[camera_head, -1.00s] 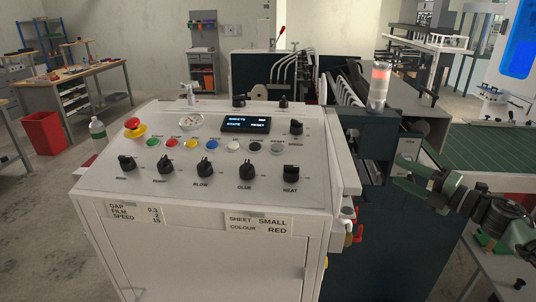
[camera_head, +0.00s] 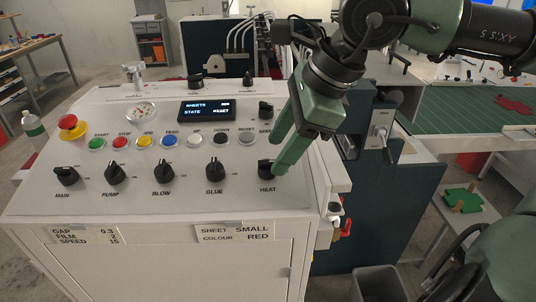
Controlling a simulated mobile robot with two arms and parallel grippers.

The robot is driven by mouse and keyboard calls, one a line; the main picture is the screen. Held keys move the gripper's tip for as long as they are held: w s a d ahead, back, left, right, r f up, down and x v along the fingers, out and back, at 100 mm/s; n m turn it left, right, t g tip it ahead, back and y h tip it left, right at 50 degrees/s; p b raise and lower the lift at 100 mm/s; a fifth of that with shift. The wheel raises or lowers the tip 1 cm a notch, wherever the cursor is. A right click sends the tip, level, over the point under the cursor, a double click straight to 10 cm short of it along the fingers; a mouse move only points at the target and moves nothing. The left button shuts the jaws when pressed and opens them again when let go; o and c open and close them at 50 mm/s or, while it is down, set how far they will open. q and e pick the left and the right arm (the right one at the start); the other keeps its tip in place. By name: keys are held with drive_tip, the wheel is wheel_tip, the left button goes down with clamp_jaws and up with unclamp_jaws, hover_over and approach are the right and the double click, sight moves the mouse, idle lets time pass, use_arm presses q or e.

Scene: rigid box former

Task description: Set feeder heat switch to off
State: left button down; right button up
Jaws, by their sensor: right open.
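The heat switch is a black rotary knob (camera_head: 266,168) above the label HEAT, at the right end of the lower row on the white control panel (camera_head: 130,205). My right gripper (camera_head: 284,155) reaches down from the upper right, its green fingers open. Its fingertips are at the heat knob and partly cover its right side. I cannot tell whether they touch it. The knob's pointer direction is hard to make out. My left gripper is not in view.
The glue knob (camera_head: 215,168) is just left of the heat knob. A row of coloured buttons, with a white one (camera_head: 194,140), lies above. The display (camera_head: 207,111) reads SHEETS and STATE RESET. A red emergency stop (camera_head: 72,125) is at the left. A bottle (camera_head: 33,128) stands beyond the panel's left edge.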

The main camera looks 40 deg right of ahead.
sight(270, 161)
drive_tip(key=x, duration=0.4)
drive_tip(key=shift+w, duration=0.15)
clamp_jaws()
